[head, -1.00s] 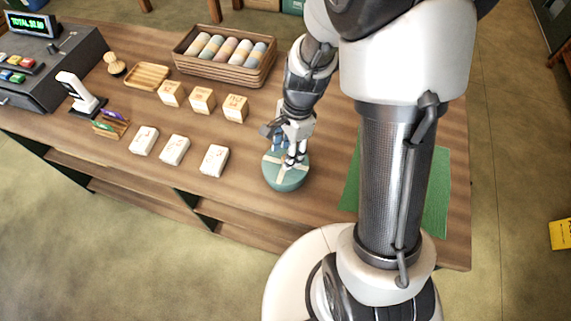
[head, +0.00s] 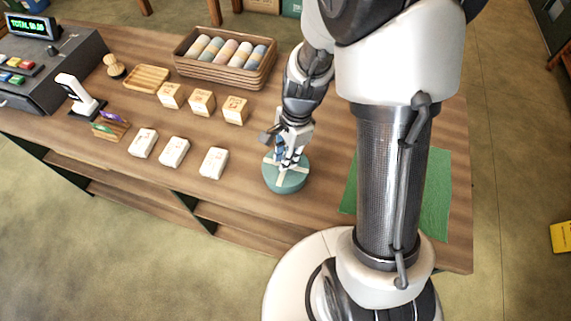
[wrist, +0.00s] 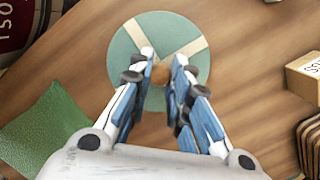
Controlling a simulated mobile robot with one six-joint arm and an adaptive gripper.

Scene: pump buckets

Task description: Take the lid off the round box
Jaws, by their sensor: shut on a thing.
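The round box (head: 286,184) is green and stands on the wooden counter near its front edge. Its lid (head: 270,170) is green with a pale cross band and sits on the box. In the wrist view the lid (wrist: 150,30) shows from above, with two pale strips running toward a small brown knob (wrist: 163,74) at its middle. My gripper (head: 287,164) is over the lid's middle, and in the wrist view its fingertips (wrist: 165,72) are closed around the knob. The fingers hide part of the lid.
A green mat (head: 436,195) lies on the counter to the right, partly behind my arm. Several white packets (head: 174,152) and wooden blocks (head: 202,102) stand to the left.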

